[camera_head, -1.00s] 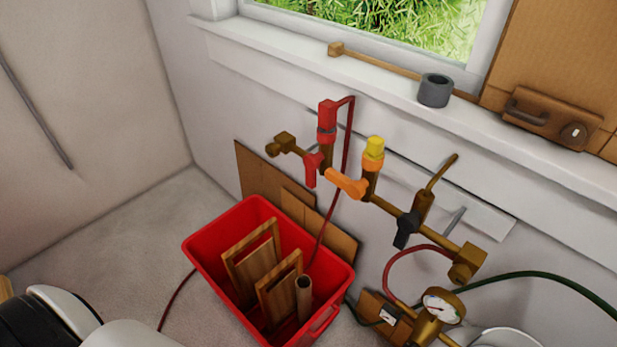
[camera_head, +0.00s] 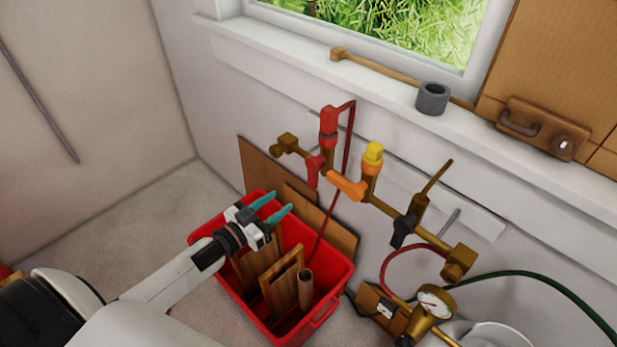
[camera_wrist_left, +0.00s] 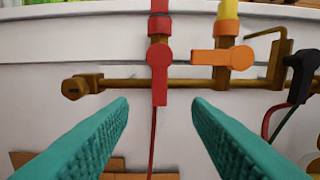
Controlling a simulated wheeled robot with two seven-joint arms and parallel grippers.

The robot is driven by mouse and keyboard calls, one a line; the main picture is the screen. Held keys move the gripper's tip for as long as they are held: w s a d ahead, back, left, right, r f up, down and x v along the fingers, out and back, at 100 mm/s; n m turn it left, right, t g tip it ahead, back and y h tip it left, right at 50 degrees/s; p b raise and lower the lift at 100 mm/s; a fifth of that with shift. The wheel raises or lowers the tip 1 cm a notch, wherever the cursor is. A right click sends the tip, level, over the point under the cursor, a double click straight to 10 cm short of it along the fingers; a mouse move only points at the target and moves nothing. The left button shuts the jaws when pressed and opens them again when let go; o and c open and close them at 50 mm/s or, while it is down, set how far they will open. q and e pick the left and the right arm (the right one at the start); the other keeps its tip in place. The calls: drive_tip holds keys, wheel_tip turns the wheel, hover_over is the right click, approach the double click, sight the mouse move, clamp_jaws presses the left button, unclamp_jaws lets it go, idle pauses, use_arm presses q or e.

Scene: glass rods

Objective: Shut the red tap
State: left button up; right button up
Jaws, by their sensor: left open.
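The red tap's handle (camera_head: 314,170) hangs down from the brass pipe below the red fitting (camera_head: 328,122) in the head view. In the left wrist view the red handle (camera_wrist_left: 160,76) points straight down, across the pipe, between my two teal fingers but beyond their tips. My left gripper (camera_head: 282,205) is open and empty, above the red crate and short of the tap; its parted fingers also fill the lower left wrist view (camera_wrist_left: 160,102). My right gripper does not show.
An orange tap handle (camera_head: 346,185) lies along the pipe just right of the red one, and a black handle (camera_head: 404,231) is further right. Below is a red crate (camera_head: 325,312) with wooden frames. A pressure gauge (camera_head: 433,302) stands lower right.

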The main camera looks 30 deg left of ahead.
sight(311, 179)
use_arm(q)
drive_tip(key=p+x, duration=0.1)
drive_tip(key=x, duration=1)
drive_tip(key=shift+w+d+f, duration=0.1)
drive_tip(key=shift+w, duration=0.25)
drive_tip(key=shift+c, duration=0.3)
clamp_jaws()
